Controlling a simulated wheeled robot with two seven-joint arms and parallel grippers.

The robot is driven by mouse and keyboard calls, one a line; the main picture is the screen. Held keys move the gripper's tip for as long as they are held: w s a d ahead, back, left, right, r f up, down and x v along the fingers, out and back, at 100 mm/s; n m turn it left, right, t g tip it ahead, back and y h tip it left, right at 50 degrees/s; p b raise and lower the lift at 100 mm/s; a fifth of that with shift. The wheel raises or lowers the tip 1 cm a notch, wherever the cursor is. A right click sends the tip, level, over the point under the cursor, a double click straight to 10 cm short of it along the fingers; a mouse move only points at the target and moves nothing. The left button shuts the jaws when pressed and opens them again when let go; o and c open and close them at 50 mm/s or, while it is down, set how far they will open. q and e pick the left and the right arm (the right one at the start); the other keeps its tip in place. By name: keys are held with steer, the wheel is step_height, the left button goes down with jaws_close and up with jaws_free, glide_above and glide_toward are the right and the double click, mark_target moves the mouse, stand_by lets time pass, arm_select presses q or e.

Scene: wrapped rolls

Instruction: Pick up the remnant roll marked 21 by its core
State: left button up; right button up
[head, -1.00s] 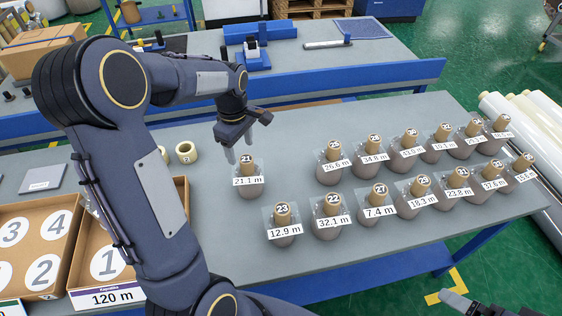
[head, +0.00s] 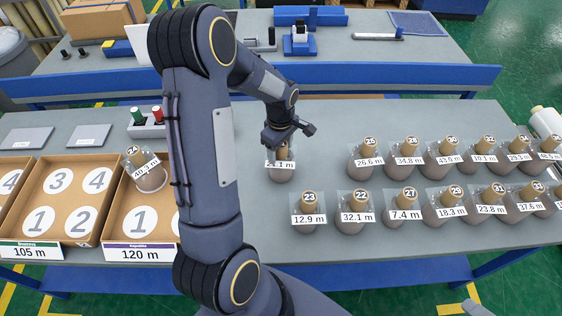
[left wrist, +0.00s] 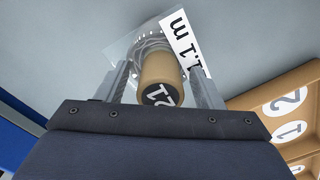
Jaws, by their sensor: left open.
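The remnant roll marked 21 (head: 283,174) stands upright on the grey table, wrapped in clear film with a white length label. Its brown cardboard core, marked 21 on top, shows in the left wrist view (left wrist: 160,78). My left gripper (head: 283,148) is above the roll, fingers pointing down. In the left wrist view its open fingers (left wrist: 163,88) stand on either side of the core, with a small gap visible at least on the right. In the head view the gripper hides the core's top. A grey tip of my right gripper (head: 476,308) shows at the bottom edge.
Roll 23 (head: 309,216) stands close in front; roll 25 (head: 367,163) stands to the right, with several more rolls in two rows. A blue rail (head: 400,78) runs behind.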

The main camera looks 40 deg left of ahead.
arm_select(q)
jaws_close()
steer(key=shift+r, duration=0.15)
